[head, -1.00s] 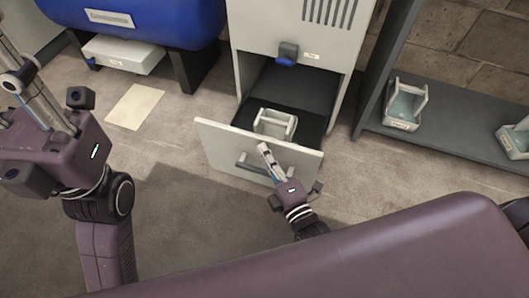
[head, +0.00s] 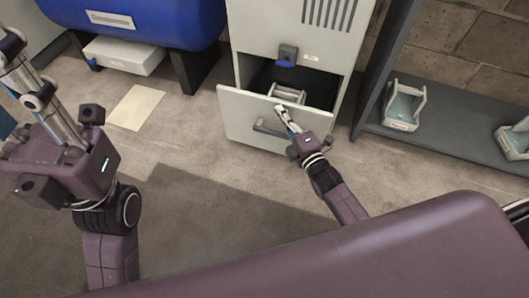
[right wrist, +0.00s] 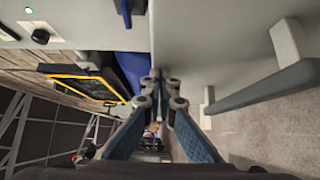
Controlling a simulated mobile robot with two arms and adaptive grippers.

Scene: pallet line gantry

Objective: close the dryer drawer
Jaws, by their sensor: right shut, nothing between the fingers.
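The dryer drawer (head: 240,112) is partly out of the pale grey cabinet. Its front panel carries a grey bar handle (head: 268,129), which also shows in the right wrist view (right wrist: 262,88). A pale caddy (head: 287,94) sits inside the drawer, partly hidden by the front. My right gripper (head: 281,109) is shut and empty, its fingertips at the drawer front, above the handle; I cannot tell whether they touch. In the right wrist view its fingers (right wrist: 160,85) meet beside the pale panel. My left gripper (head: 14,55) is at the far left, away from the drawer; its jaw opening is unclear.
A blue latch (head: 287,56) is on the cabinet (head: 280,22) above the drawer opening. A blue tank (head: 140,18) stands at the left. A dark shelf (head: 455,140) with pale caddies (head: 404,104) stands at the right. The floor before the drawer is clear.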

